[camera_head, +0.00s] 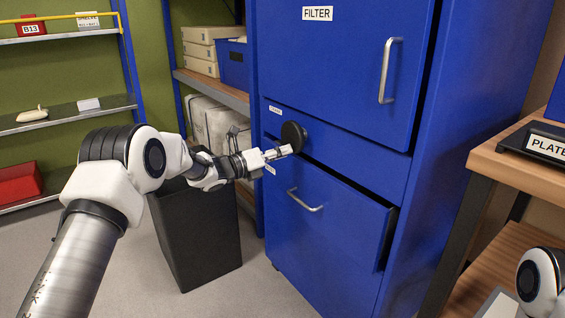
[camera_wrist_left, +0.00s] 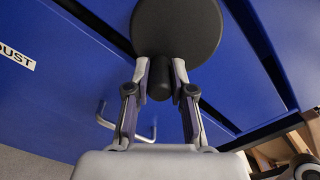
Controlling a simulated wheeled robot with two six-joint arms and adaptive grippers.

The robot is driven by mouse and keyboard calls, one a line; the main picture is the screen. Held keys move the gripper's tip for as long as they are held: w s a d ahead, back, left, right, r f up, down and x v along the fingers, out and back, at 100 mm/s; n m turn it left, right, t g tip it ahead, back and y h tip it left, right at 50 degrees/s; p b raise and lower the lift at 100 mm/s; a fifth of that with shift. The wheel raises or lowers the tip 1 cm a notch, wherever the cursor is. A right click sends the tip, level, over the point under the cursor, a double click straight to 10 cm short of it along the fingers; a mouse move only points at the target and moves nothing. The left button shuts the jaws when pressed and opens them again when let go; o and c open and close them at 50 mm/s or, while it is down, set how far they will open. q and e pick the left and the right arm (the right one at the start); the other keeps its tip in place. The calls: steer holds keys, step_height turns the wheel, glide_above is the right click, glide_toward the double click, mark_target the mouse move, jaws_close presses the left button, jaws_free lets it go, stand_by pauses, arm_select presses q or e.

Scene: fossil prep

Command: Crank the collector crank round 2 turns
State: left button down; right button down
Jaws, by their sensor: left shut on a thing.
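The collector crank is a black disc (camera_head: 294,136) on the front of the blue cabinet (camera_head: 335,75), between the FILTER door and the lower drawer. In the left wrist view the crank disc (camera_wrist_left: 178,25) fills the top middle, and its short black handle (camera_wrist_left: 159,82) points toward my gripper. My left gripper (camera_head: 286,151) reaches the crank from the left in the head view. In the left wrist view its fingers (camera_wrist_left: 160,78) stand on both sides of the handle and are shut on it. Of my right arm only a white and black part shows at the lower right; its gripper is out of view.
The lower drawer (camera_head: 325,215) stands slightly open below the crank. A dark bin (camera_head: 197,245) stands on the floor under my left arm. Shelves with boxes (camera_head: 200,50) are behind at the left. A wooden bench (camera_head: 515,150) with a PLATE sign is at the right.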

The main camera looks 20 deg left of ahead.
arm_select(q)
steer(key=shift+w+a+m+b, duration=0.2)
steer(key=shift+a+m+b, duration=0.05)
steer(key=shift+m+b, duration=0.75)
steer(key=shift+w+a+m+b, duration=0.15)
steer(key=shift+a+m+b, duration=0.05)
steer(key=shift+m+b, duration=0.75)
steer(key=shift+w+a+m+b, duration=0.25)
steer(key=shift+m+b, duration=0.6)
steer(key=shift+m, duration=0.3)
steer(key=c, duration=1)
jaws_free()
steer(key=v, duration=1.2)
